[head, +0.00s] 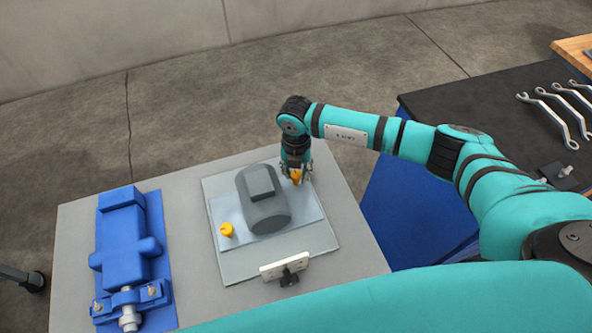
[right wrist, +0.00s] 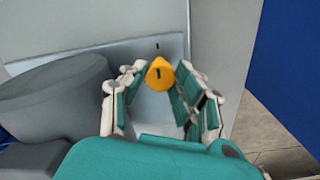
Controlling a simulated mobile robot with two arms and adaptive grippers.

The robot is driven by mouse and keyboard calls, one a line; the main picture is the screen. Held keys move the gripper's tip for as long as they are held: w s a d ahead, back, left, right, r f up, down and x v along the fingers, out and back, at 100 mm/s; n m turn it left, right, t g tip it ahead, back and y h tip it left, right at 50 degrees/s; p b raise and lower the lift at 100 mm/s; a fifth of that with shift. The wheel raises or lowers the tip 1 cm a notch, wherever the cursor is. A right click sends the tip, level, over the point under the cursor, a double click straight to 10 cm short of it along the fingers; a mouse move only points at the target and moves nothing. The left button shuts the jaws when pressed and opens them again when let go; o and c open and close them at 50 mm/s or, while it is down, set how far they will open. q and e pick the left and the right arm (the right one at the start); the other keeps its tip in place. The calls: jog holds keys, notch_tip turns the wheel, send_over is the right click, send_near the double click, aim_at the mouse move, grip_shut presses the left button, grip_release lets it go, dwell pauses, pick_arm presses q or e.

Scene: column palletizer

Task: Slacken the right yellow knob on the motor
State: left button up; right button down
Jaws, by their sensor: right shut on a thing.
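The grey motor (head: 263,199) sits on a light plate in the middle of the grey table; part of it also shows at the left of the right wrist view (right wrist: 55,95). The right yellow knob (head: 296,175) is beside the motor's right side. My right gripper (head: 297,172) points down and is shut on this knob. In the right wrist view, the knob (right wrist: 160,74) sits between the two fingertips, with a dark mark on its top. The left yellow knob (head: 227,230) stands free at the motor's left side. My left gripper is not in view.
A blue pump-like unit (head: 124,250) stands on the table's left side. A small upright bracket (head: 285,266) is at the plate's front edge. A dark bench (head: 480,120) with several wrenches (head: 550,110) is at the right. The table's front right corner area is clear.

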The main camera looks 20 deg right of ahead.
jog(key=n+b, duration=0.3)
jog(key=shift+f+n, duration=0.15)
jog(key=shift+n, duration=0.15)
jog(key=n+b, duration=0.4)
jog(key=shift+n, duration=0.3)
jog(key=n+b, duration=0.5)
jog(key=shift+n+b, duration=1.35)
jog(key=shift+n, duration=0.55)
jog(key=shift+r, duration=0.2)
jog(key=c, duration=1)
grip_release()
